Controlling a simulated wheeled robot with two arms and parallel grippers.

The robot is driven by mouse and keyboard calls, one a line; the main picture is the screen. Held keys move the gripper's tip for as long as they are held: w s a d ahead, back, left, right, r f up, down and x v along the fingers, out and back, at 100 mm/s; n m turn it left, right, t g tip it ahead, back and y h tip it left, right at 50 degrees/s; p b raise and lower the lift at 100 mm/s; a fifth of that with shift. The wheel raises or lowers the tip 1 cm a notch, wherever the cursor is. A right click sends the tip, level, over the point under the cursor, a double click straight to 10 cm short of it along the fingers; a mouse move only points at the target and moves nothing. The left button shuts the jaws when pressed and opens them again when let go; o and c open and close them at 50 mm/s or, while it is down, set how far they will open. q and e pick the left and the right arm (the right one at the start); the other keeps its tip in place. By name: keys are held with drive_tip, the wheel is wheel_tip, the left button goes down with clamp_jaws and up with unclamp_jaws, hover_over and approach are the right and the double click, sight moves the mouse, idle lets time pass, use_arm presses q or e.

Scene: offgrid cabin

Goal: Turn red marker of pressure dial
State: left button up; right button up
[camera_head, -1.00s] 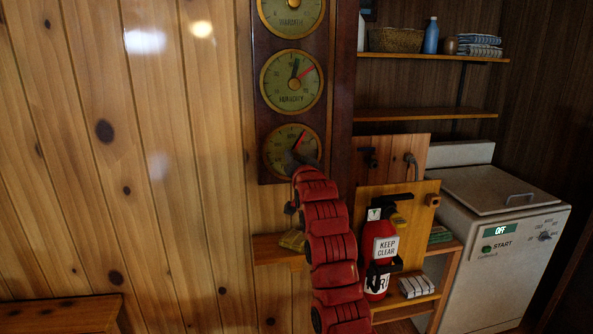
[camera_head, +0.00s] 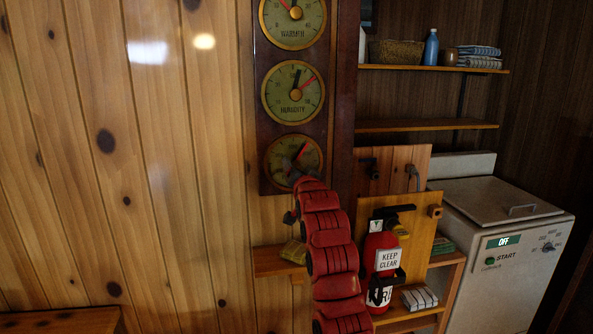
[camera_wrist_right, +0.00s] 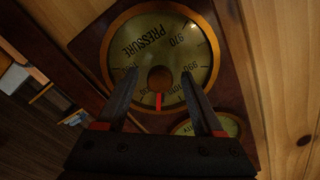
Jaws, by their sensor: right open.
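The pressure dial (camera_head: 309,150) is the lowest of three round brass-rimmed gauges on a dark wood panel. In the right wrist view its face (camera_wrist_right: 150,47) appears upside down, with a round centre hub (camera_wrist_right: 160,79). The red marker (camera_wrist_right: 159,100) shows below the hub, between the fingers. My right gripper (camera_wrist_right: 159,74) is open, one finger on each side of the hub and marker; I cannot tell whether they touch. My left gripper is not in view.
The humidity gauge (camera_head: 294,109) and another gauge (camera_head: 292,31) are above. A red fire extinguisher (camera_head: 380,262) stands right of my arm on a small wooden shelf. A white appliance (camera_head: 510,250) is at the right. The plank wall at the left is clear.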

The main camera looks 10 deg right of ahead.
drive_tip(key=shift+s, duration=0.2)
drive_tip(key=s+b, duration=0.5)
drive_tip(key=s, duration=1.2)
